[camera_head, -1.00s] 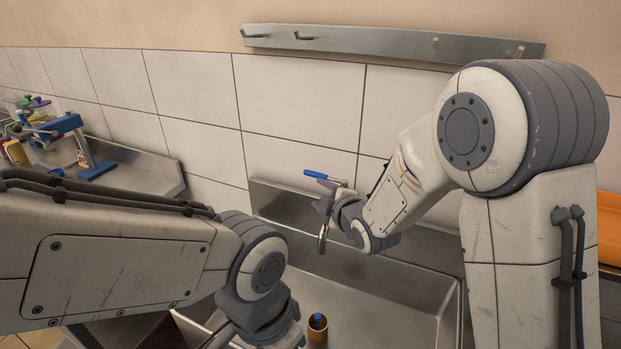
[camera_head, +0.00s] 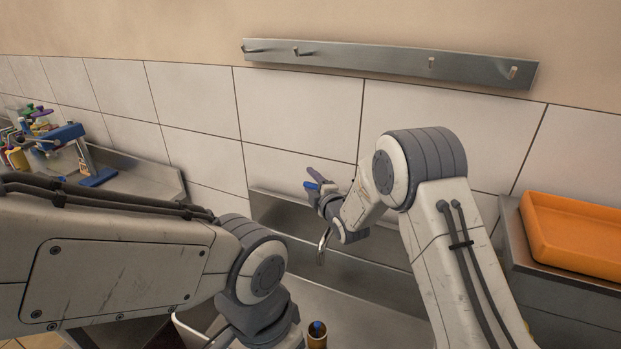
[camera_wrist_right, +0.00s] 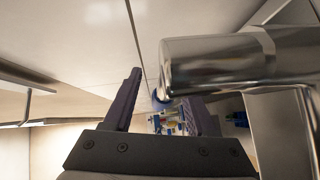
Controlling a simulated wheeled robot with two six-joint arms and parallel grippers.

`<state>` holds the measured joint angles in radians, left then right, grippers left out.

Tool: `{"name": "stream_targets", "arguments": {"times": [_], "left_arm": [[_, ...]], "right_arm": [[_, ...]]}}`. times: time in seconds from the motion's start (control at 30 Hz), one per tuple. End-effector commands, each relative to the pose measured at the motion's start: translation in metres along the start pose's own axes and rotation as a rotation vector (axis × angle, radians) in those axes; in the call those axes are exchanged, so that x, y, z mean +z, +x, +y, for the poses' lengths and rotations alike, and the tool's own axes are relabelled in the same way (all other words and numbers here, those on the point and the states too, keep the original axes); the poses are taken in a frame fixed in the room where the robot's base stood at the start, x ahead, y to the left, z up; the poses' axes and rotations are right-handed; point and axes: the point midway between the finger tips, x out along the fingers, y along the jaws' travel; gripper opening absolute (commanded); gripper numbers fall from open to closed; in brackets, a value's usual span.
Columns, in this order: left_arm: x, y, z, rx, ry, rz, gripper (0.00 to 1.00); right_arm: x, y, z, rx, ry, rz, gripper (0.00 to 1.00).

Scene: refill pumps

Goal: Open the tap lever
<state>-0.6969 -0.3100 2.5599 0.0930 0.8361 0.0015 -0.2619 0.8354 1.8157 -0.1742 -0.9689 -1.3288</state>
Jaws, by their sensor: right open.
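The tap is chrome, on the back wall over the sink; its spout (camera_head: 324,246) hangs down beside my right wrist. Its blue lever (camera_head: 311,186) shows at my right gripper's fingers. My right gripper (camera_head: 320,182) is open, its fingers pointing up and left around the lever's height. In the right wrist view the chrome tap body (camera_wrist_right: 215,68) is very close and covers part of the right finger. A bit of blue lever (camera_wrist_right: 158,101) shows between the fingers; contact cannot be told. My left arm fills the lower left, its gripper out of view.
A brown container with a blue top (camera_head: 317,334) stands in the sink. An orange tray (camera_head: 575,235) is on the right counter. A blue pump stand (camera_head: 70,135) and several bottles stand on the left counter. A hook rail (camera_head: 380,62) is on the wall.

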Motion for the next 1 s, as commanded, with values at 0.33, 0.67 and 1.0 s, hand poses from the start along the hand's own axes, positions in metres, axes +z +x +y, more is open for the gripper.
{"name": "stream_targets", "arguments": {"times": [0.33,0.67,1.0], "left_arm": [[0.0,-0.0013,0.0001,0.0,0.0,0.0,0.5],[0.0,-0.0013,0.0001,0.0,0.0,0.0,0.5],[-0.0001,-0.0013,0.0001,0.0,0.0,0.0,0.5]], "right_arm": [[0.0,0.0043,-0.0007,-0.001,0.001,0.0,0.57],[0.0001,0.004,-0.0006,-0.001,0.001,0.0,0.0],[0.0002,0.0038,-0.0008,-0.001,0.001,0.0,0.0]]}}
